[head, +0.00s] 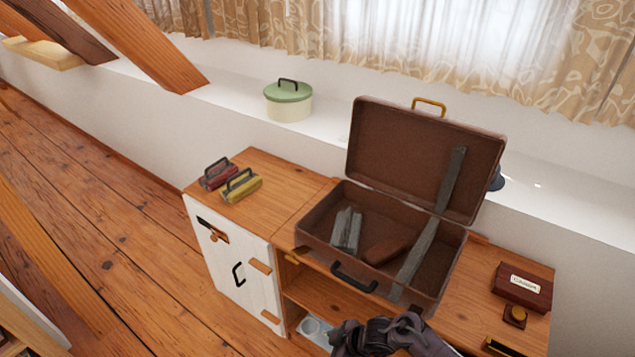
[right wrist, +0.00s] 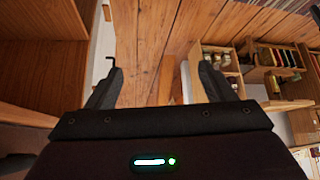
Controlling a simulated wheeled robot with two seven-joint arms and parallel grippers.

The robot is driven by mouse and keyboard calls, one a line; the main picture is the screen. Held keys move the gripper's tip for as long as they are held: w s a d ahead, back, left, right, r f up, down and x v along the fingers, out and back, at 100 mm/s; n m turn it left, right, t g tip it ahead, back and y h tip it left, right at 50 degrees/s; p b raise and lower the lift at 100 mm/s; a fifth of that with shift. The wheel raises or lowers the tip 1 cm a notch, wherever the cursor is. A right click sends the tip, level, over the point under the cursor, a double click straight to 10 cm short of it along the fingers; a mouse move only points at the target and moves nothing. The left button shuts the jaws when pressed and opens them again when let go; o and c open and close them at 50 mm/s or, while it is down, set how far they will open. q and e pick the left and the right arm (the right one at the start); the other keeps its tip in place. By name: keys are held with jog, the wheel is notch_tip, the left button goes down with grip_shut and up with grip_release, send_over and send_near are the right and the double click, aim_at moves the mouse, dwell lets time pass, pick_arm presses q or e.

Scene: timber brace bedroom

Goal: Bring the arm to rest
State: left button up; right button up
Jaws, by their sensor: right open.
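My right gripper shows in the right wrist view (right wrist: 160,82). Its two dark fingers are wide apart with nothing between them, and wooden floor planks show beyond. In the head view, part of my dark right arm shows at the bottom edge, in front of the cabinet and below the open suitcase; its fingertips are hard to make out there. The brown suitcase (head: 333,220) lies open on the cabinet top, lid up. Inside it are grey pieces (head: 346,230) and a brown item (head: 387,249). My left gripper is not in view.
A green-lidded pot (head: 289,103) stands on the ledge. Slanting timber (head: 140,45) crosses the upper left. Floor (head: 100,210) at left is clear.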

jog(key=s+d+f+m+t+h+b, duration=0.1)
jog(key=s+d+f+m+h, duration=0.1)
jog(key=s+d+f+m, duration=0.5)
jog(key=s+d+f+m+h, duration=0.1)
jog(key=s+d+f, duration=0.3)
jog(key=s+f, duration=0.65)
pick_arm(q)
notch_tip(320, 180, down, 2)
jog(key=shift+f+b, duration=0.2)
jog(key=shift+b, duration=0.25)
pick_arm(e)
jog(key=s+d+f+m+g+h, duration=0.1)
jog(key=s+d+f, duration=0.3)
jog(key=s, duration=0.6)
jog(key=s+d+f+m+g+h, duration=0.1)
jog(key=s+d+f+m+h, duration=0.1)
jog(key=s+d+f, duration=0.3)
jog(key=s, duration=0.4)
jog(key=shift+s+h, duration=0.4)
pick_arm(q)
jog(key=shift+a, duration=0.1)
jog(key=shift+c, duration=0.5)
pick_arm(e)
jog(key=shift+c, duration=0.5)
